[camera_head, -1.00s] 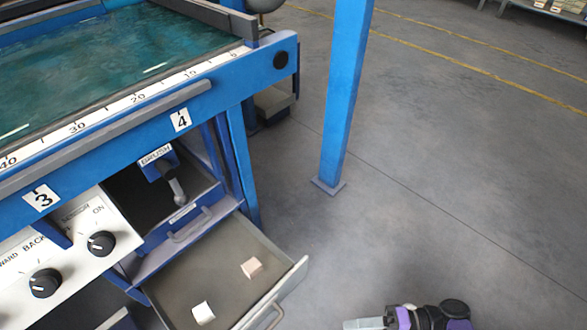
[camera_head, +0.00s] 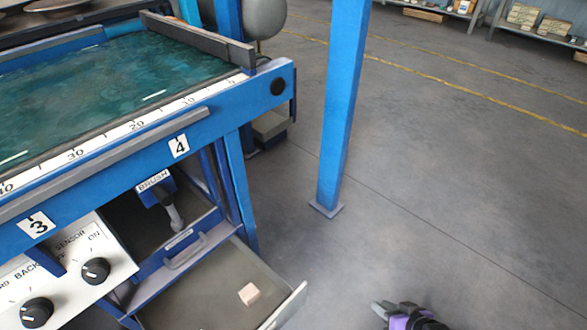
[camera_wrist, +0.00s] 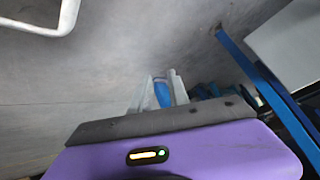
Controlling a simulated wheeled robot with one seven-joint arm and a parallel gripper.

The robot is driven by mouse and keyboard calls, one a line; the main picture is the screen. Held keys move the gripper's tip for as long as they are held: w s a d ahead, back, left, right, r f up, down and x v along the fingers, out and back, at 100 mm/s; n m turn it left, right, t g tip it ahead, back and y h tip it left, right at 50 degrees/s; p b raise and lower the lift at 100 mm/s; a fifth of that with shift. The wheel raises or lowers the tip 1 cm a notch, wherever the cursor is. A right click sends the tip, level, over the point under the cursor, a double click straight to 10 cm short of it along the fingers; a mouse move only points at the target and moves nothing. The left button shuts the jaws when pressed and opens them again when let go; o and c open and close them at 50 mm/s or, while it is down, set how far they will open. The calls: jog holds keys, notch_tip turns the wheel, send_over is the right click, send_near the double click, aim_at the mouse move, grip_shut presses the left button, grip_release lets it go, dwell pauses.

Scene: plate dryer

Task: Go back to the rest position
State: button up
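My gripper (camera_head: 383,309) shows at the bottom edge of the head view, over the grey floor and to the right of the open drawer (camera_head: 195,301). It is apart from the drawer and the machine. In the wrist view my gripper (camera_wrist: 162,90) shows two pale fingers with a gap between them. Blue shows in the gap; I see no clear object held there. The purple wrist housing covers the lower part of that view.
The blue machine (camera_head: 150,125) fills the left, with a knob panel (camera_head: 72,270) and a brush compartment above the drawer. A pale block (camera_head: 249,293) lies in the drawer. A blue post (camera_head: 340,110) stands mid-view. The floor (camera_head: 450,170) to its right is clear.

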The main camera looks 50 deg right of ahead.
jog(key=a+r+n+t+y, duration=0.1)
jog(key=a+r+n+t, duration=0.15)
jog(key=a+r, duration=0.6)
jog(key=a+r+n+t+y, duration=0.1)
jog(key=a+r+n+t, duration=0.3)
jog(key=r, duration=0.8)
jog(key=a+r+n+t+y, duration=0.1)
jog(key=a+r+n, duration=0.1)
jog(key=a+r, duration=0.7)
notch_tip(320, 180, up, 31)
jog(key=d+p, duration=0.1)
jog(key=p, duration=2.9)
jog(key=shift+w+p, duration=0.15)
jog(key=shift+p, duration=0.2)
